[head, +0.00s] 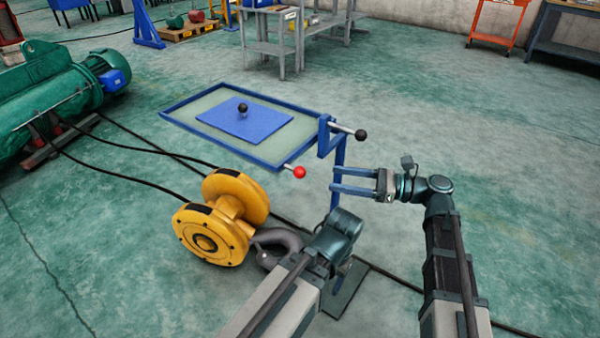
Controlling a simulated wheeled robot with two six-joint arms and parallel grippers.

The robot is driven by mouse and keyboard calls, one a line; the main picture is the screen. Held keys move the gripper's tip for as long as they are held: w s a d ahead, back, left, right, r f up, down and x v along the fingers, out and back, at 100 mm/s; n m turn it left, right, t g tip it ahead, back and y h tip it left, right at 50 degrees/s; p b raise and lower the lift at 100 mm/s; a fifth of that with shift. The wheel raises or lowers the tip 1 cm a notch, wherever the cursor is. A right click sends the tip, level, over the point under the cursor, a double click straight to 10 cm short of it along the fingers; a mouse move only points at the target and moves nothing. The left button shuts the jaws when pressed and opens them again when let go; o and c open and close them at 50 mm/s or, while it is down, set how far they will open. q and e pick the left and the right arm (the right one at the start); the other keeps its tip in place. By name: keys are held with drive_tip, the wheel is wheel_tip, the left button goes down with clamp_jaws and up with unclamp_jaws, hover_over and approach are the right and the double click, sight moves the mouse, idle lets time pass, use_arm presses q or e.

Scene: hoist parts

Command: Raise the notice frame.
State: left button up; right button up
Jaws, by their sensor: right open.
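The notice frame (181,101) has a blue rim around a pale panel and lies about flat at the centre. A blue plate (262,126) with a black knob (243,107) sits on it. A rod with a red ball knob (299,172) sticks out at its near right corner. A blue bracket and post (324,136) stand at its right edge, with a black-knobbed rod (361,135). My right gripper (334,181) is open, pointing left, below the black-knobbed rod. Its fingertips overlap the post in view; I cannot tell if they touch. My left arm shows, but its jaws are hidden.
A yellow hook block (222,219) with a grey hook lies left of my left arm. A green hoist motor (50,95) with black cables is at left. A grey workbench (268,48) stands behind. The floor at right is mostly clear.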

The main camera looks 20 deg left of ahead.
sight(299, 174)
drive_tip(key=a, duration=1)
drive_tip(key=shift+s+a, duration=0.25)
clamp_jaws()
drive_tip(key=shift+s, duration=0.1)
idle(0.9)
